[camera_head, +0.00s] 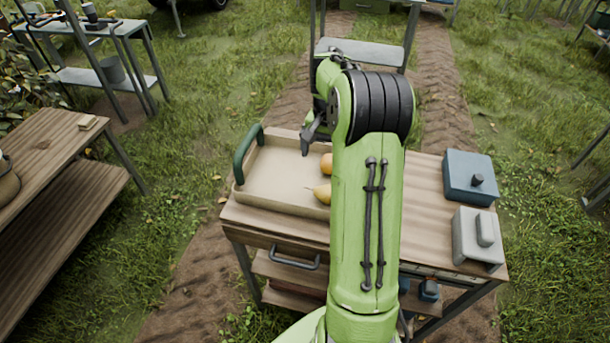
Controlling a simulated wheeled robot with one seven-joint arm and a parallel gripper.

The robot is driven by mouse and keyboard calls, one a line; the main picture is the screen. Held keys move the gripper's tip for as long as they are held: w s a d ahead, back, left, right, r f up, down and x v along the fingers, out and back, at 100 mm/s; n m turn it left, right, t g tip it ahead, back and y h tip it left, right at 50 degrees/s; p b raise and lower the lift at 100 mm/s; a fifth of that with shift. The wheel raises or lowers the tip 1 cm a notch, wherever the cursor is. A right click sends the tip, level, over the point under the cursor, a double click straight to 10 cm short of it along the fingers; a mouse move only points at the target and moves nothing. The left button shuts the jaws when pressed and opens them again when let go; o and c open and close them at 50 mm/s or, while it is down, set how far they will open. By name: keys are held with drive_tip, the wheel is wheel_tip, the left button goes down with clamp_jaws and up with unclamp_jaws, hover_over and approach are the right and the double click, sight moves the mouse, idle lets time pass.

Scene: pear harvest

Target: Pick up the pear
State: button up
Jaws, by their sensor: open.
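A yellow pear (323,194) lies in a beige tray (262,200) on a wooden cart, partly hidden by my green arm. An orange round fruit (326,164) lies just behind it in the same tray, also partly covered by the arm. My gripper (306,150) hangs over the back part of the tray, up and to the left of both fruits, apart from the pear. One dark finger shows clearly; the rest of the jaws are hidden or too small to make out. It appears open, with nothing seen in it.
A blue box (468,172) and a grey block with a handle (478,238) stand on the cart's right side. The tray has a dark green handle (245,152) at its left. A wooden bench (50,145) stands at left. The tray's left half is bare.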

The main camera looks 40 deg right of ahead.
sight(325, 189)
drive_tip(key=f, duration=0.1)
drive_tip(key=s+f, duration=0.1)
drive_tip(key=s+f+b, duration=0.1)
drive_tip(key=shift+a+f, duration=0.2)
drive_tip(key=shift+a, duration=0.05)
drive_tip(key=f, duration=0.4)
drive_tip(key=w+f+b, duration=0.1)
drive_tip(key=f, duration=0.1)
drive_tip(key=shift+d, duration=0.15)
drive_tip(key=f, duration=0.3)
drive_tip(key=f+b, duration=0.1)
drive_tip(key=f, duration=0.1)
drive_tip(key=shift+s, duration=0.35)
drive_tip(key=shift+w+f, duration=0.1)
drive_tip(key=shift+f, duration=0.25)
drive_tip(key=shift+r, duration=0.1)
drive_tip(key=shift+c, duration=0.6)
drive_tip(key=c, duration=0.9)
